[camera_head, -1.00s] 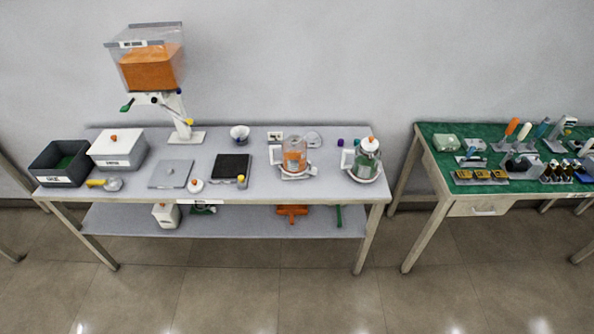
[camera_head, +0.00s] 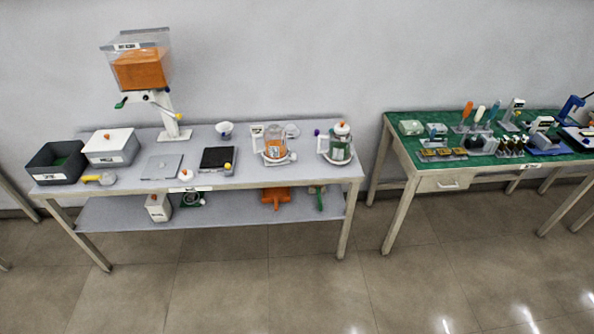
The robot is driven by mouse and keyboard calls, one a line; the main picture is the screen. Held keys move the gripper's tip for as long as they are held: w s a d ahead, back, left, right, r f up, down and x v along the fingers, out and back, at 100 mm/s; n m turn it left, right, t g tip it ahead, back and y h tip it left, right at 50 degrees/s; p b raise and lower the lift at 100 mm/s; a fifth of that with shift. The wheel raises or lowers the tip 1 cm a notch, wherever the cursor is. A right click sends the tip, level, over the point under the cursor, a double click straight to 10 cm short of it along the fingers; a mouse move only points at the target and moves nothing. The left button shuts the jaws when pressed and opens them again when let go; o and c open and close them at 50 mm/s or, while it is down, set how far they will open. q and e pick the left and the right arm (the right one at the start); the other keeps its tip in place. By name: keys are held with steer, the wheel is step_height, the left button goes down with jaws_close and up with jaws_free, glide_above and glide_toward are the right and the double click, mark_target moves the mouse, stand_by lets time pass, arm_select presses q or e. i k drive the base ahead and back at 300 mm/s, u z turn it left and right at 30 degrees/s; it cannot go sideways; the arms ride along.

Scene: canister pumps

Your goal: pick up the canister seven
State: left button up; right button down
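I cannot pick out a canister marked seven; labels are too small to read. On the grey table, a clear canister with orange contents (camera_head: 274,143) stands on a white base right of the middle. A clear canister with a white lid and orange knob (camera_head: 339,145) stands on a round tray at the table's right end. A small white canister (camera_head: 158,207) with an orange knob stands on the lower shelf. Neither of my grippers is in view.
The grey table (camera_head: 250,182) also holds a tall dispenser with orange contents (camera_head: 141,70), a white lidded box (camera_head: 110,147), a dark bin (camera_head: 55,162) and a black scale (camera_head: 217,158). A green-topped table (camera_head: 480,158) with tools stands to the right. The floor in front (camera_head: 240,280) is clear.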

mark_target(276, 150)
steer(key=z, duration=0.5)
steer(key=i, duration=1.15)
steer(key=u, duration=0.5)
